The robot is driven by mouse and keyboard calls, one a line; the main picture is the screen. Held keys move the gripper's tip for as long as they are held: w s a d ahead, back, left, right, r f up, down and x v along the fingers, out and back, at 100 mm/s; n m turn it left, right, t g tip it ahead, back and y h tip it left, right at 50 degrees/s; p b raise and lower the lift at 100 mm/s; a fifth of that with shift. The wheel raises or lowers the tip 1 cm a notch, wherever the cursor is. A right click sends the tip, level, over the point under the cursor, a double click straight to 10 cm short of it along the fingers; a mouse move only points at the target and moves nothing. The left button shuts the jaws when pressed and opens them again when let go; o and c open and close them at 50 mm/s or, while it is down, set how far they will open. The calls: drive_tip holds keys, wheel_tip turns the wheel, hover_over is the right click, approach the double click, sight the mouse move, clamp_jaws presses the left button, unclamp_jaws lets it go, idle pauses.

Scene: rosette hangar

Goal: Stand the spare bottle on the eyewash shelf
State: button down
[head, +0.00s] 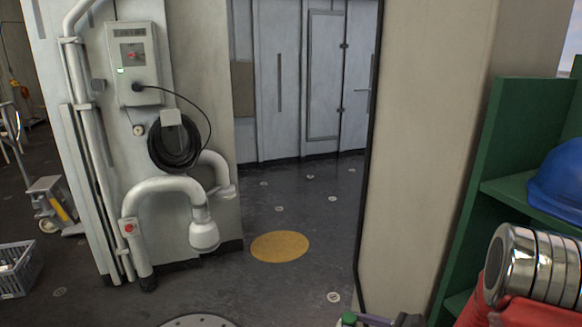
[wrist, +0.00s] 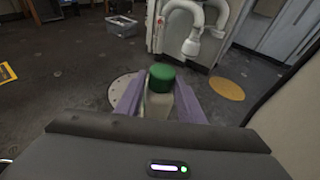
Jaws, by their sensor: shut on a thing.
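The spare bottle (wrist: 160,102), pale with a green cap, is held upright-looking between the purple fingers of my gripper (wrist: 160,105) in the wrist view. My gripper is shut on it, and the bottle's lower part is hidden. In the head view only the green cap (head: 348,319) and a bit of my gripper (head: 375,321) show at the bottom edge. I cannot make out a shelf marked as the eyewash shelf in either view.
A green shelf unit (head: 492,140) with a blue helmet (head: 560,182) stands at the right. A beige pillar (head: 425,120) is left of it. White pipes (head: 165,187) and a wall box (head: 133,62) are at the left. A grey crate (head: 18,270) sits far left. Dark floor is open around a yellow disc (head: 280,246).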

drive_tip(key=shift+s+a+f+n+g, duration=0.2)
drive_tip(key=shift+a+f+n+g, duration=0.1)
drive_tip(key=shift+a+f, duration=0.7)
drive_tip(key=shift+a+r, duration=0.1)
drive_tip(key=shift+r, duration=0.05)
